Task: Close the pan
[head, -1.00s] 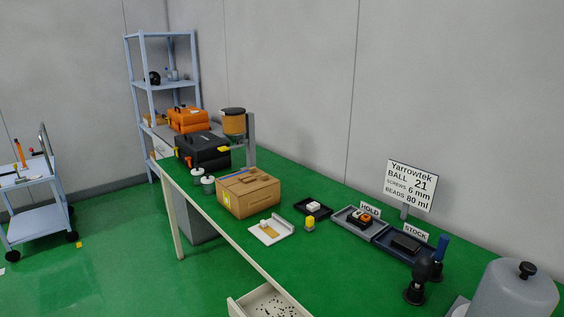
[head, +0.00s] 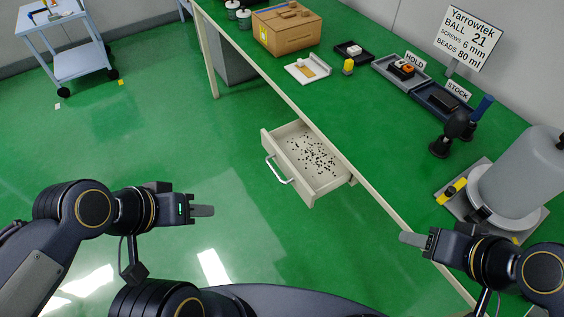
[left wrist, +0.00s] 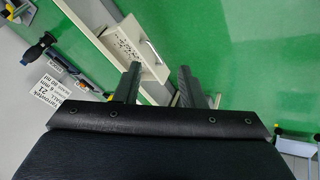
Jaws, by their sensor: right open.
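The only pan-like thing I see pulled out is a cream drawer (head: 318,188) under the green-topped bench. It stands open, with many small dark specks on its floor and a pale bar handle (head: 279,169) on its front. My left gripper (head: 207,211) is left of and nearer than the drawer, apart from the handle and empty. In the left wrist view, its two fingers (left wrist: 157,85) are spread, with the drawer (left wrist: 128,22) beyond them. My right gripper (head: 408,239) is open and empty near the bench's front edge, right of the drawer.
The green bench (head: 375,120) carries a cardboard box (head: 285,38), trays, a dark-based tool and a large grey domed vessel (head: 518,175) at right. A blue trolley (head: 65,45) stands far left.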

